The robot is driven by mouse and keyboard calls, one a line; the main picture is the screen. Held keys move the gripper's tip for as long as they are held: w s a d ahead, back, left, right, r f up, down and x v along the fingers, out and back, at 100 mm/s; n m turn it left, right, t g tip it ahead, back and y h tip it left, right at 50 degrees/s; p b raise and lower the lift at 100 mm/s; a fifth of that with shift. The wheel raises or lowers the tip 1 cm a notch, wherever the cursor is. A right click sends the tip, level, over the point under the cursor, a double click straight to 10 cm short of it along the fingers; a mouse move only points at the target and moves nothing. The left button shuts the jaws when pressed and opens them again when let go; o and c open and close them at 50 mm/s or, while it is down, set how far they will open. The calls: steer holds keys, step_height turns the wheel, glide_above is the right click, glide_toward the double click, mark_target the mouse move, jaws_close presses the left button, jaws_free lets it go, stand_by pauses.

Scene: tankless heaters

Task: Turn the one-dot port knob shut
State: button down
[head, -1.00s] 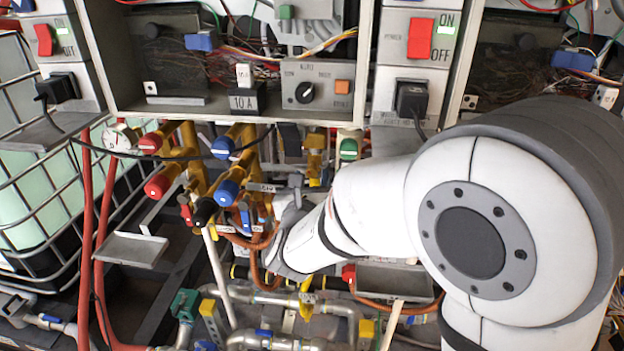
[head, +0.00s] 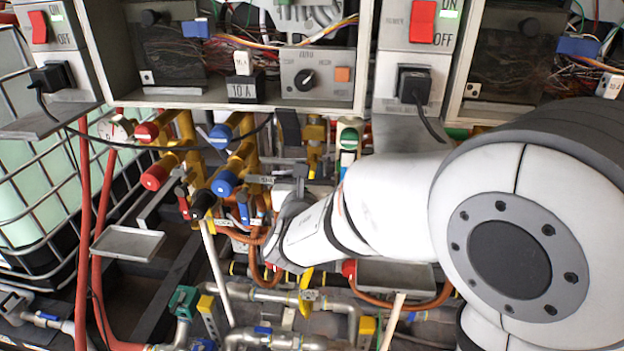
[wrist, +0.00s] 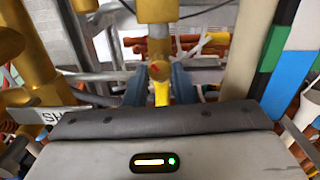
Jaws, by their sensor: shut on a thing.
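My gripper (head: 287,205) reaches in among the pipes below the open cabinet. In the wrist view its two blue-grey fingers (wrist: 160,85) are shut on a narrow yellow handle (wrist: 161,94). The handle stands in line with a thick brass pipe (wrist: 155,12) and has a round brownish end facing me. I cannot make out a single dot on it, so I cannot tell if it is the one-dot port knob.
Red knobs (head: 155,177), blue knobs (head: 224,183) and a black knob (head: 204,200) stick out left of my gripper. The cabinet's lower edge (head: 230,108) overhangs. Grey pipes (head: 275,295) run below.

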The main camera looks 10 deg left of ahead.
steer(key=m+b, duration=0.3)
steer(key=b, duration=0.2)
steer(key=shift+f, duration=0.1)
steer(key=c, duration=1.2)
jaws_free()
steer(key=s, duration=0.7)
steer(key=shift+s+d, duration=0.2)
steer(key=shift+s, duration=0.2)
